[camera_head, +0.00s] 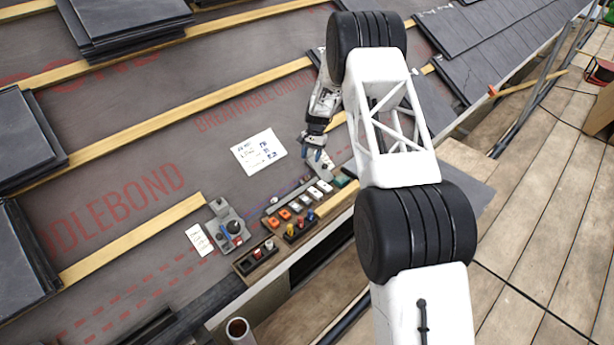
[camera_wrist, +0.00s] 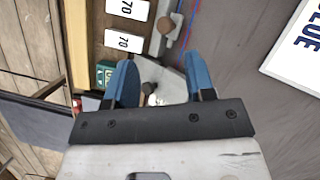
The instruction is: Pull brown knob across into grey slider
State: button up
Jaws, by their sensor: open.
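My gripper (camera_wrist: 160,58) is open, with its two blue fingers apart, above a pale grey plate (camera_wrist: 168,82). In the wrist view a round brown knob (camera_wrist: 149,88) shows between the fingers, nearer the left one; I see no contact. A second brown round knob (camera_wrist: 165,25) sits beyond the fingertips on a narrow grey slider bar (camera_wrist: 172,42). I cannot tell which knob is the task's. In the head view my gripper (camera_head: 315,153) hangs over the far end of the row of fittings, by the grey plate (camera_head: 325,171). The knobs are too small to tell there.
White blocks marked 70 (camera_wrist: 123,42) and a green block (camera_wrist: 104,75) lie left of the fingers. A printed sheet (camera_head: 258,151) lies on the membrane. A grey fixture with a dark knob (camera_head: 228,228) and a tray of coloured pieces (camera_head: 299,226) stand nearer.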

aim_at(306, 179)
jog(key=shift+w+a+f, duration=0.15)
jog(key=shift+f, duration=0.4)
jog(key=shift+w+a+f, duration=0.1)
jog(key=shift+f, duration=0.4)
jog(key=shift+f, duration=0.1)
jog(key=shift+x, duration=3.8)
jog(key=shift+s, duration=0.1)
grip_shut()
